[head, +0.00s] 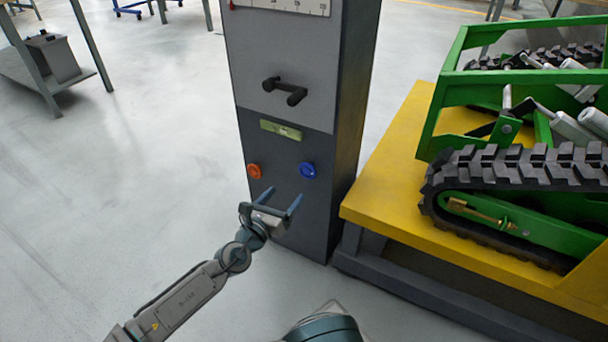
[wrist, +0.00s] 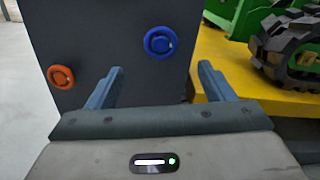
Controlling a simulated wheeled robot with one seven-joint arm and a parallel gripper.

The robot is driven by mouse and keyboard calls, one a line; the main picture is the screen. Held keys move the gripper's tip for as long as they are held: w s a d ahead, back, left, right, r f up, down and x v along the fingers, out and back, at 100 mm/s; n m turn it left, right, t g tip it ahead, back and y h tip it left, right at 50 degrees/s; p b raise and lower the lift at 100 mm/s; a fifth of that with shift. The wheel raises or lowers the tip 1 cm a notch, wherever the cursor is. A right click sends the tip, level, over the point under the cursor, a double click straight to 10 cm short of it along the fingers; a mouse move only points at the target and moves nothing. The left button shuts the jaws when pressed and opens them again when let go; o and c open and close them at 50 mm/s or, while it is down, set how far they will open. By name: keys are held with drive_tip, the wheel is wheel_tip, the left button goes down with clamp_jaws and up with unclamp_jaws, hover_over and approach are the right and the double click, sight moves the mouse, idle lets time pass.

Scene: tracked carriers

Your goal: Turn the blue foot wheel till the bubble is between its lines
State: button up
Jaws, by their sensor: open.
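The blue foot wheel (head: 307,170) is on the lower right of the dark grey cabinet front (head: 300,215). It also shows in the wrist view (wrist: 158,41), above and between my fingers. The green bubble level (head: 281,130) is higher on the cabinet; its bubble is too small to place against its lines. An orange wheel (head: 254,171) sits left of the blue one and shows in the wrist view (wrist: 60,76). My gripper (head: 280,195) is open and empty, just below the two wheels in the head view and apart from the blue wheel.
A black handle (head: 285,90) sticks out above the level. A yellow platform (head: 385,190) with a green tracked carrier (head: 530,200) stands close to the cabinet's right. A grey bench (head: 75,85) is at the far left. The floor left of the cabinet is clear.

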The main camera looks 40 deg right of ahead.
sight(306, 171)
drive_tip(key=b+x, duration=0.2)
drive_tip(key=x, duration=0.8)
drive_tip(key=shift+s+d+f, duration=0.1)
drive_tip(key=shift+d, duration=0.05)
drive_tip(key=shift+w+d, duration=0.3)
drive_tip(key=shift+d, duration=0.35)
drive_tip(key=c, duration=1)
